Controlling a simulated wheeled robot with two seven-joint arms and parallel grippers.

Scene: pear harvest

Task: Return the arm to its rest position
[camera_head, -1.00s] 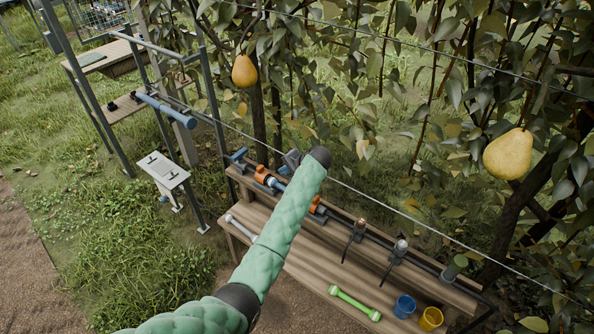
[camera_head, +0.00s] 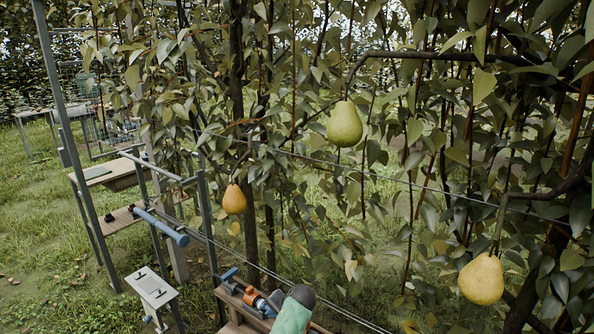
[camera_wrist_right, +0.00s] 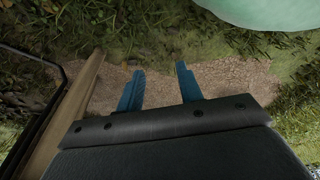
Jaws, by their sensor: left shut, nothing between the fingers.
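My left arm shows in the head view as a short piece of green padded sleeve (camera_head: 293,318) with a dark rounded end, at the bottom edge. My left gripper (camera_head: 280,296) is small and partly hidden beside that dark end, over the bench; it is shut and empty. My right gripper (camera_wrist_right: 158,88) shows in the right wrist view with its two blue fingers apart and only bare ground between them. A green padded sleeve (camera_wrist_right: 265,10) crosses the top right of that view. The right arm is not seen in the head view.
Two yellow pears hang at left (camera_head: 234,200) and right (camera_head: 481,279), and a greener pear (camera_head: 344,124) hangs between them. A wire crosses in front of the foliage. A wooden bench edge (camera_wrist_right: 65,115) runs left of my right gripper.

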